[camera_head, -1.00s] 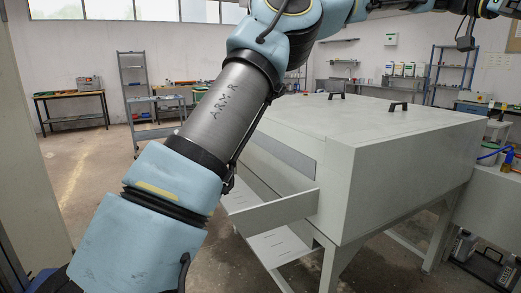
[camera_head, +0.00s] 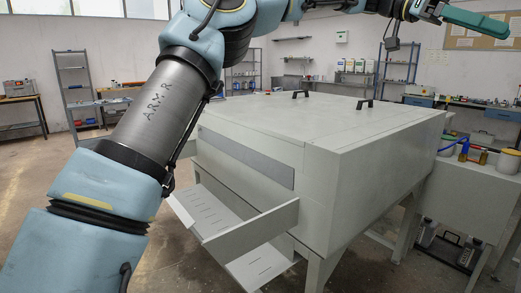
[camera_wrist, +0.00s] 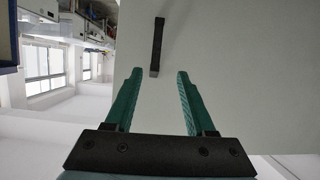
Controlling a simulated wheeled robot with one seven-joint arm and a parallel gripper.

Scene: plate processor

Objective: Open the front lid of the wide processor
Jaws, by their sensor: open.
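The wide processor (camera_head: 350,190) is a large pale grey box on legs in the head view, with its top shut flat. Two black handles stand on the top, one farther back at left (camera_head: 300,94) and one nearer the right (camera_head: 364,103). I cannot tell for sure which belongs to the front lid. My gripper (camera_head: 488,22) is at the upper right, raised above the level of the top and apart from it. In the wrist view my gripper (camera_wrist: 158,72) has two green fingers spread with nothing between them. A black handle (camera_wrist: 157,47) on a pale surface shows beyond the fingertips.
A slotted tray with a raised side plate (camera_head: 252,230) juts from the processor's near left side. A lower cabinet (camera_head: 470,190) with bottles on it adjoins the right side. Shelves (camera_head: 80,90) and workbenches line the walls. Open floor lies to the left.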

